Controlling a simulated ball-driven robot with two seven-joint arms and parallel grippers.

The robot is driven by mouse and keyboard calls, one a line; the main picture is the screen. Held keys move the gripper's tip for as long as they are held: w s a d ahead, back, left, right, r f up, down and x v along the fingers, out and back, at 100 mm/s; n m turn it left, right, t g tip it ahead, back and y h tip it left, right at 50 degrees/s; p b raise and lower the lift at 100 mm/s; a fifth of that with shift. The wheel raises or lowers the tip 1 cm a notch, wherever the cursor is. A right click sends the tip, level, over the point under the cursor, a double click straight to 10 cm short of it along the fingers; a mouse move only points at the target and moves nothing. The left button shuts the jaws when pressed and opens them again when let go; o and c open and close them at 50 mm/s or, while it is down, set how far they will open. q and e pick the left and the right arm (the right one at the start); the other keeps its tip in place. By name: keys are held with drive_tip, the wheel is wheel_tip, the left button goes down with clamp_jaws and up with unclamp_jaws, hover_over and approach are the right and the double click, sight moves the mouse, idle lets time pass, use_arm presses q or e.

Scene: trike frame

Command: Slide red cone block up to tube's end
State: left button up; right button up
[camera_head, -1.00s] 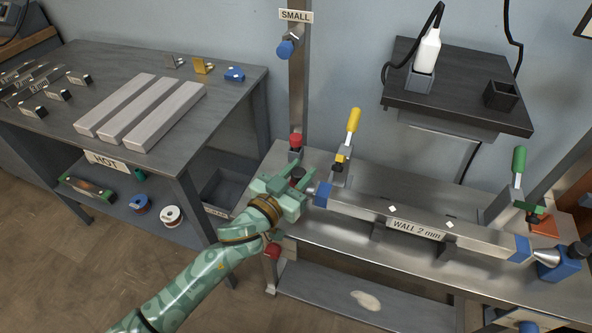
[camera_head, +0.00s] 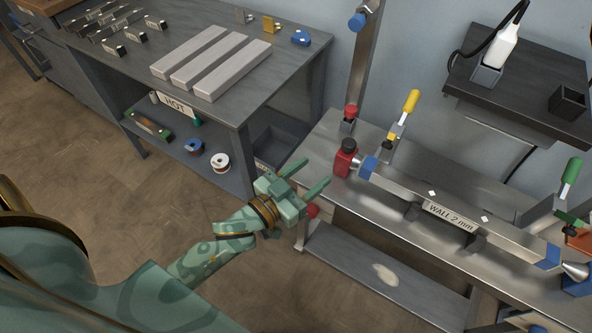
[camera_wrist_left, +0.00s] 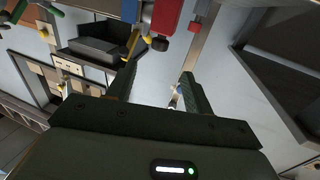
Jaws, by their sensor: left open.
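The red cone block (camera_head: 345,163), with a black knob on top, stands on the bench at the left end of the tube (camera_head: 420,205). It is close beside the tube's blue end collar (camera_head: 367,168); I cannot tell whether its cone touches the tube. My left gripper (camera_head: 308,176) is open and empty, apart from the block, to its left and near the bench's front left corner. In the left wrist view, the open fingers (camera_wrist_left: 160,78) have nothing between them, and a red block (camera_wrist_left: 167,14) shows beyond them. My right gripper is not in view.
A yellow-handled clamp (camera_head: 405,112) and a red knob (camera_head: 351,111) stand behind the tube's left end. A metal cone on a blue block (camera_head: 576,276) is at the right end. A side table (camera_head: 215,105) with grey bars is at left, across a gap.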

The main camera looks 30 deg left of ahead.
use_arm(q)
drive_tip(key=v, duration=0.3)
idle(0.5)
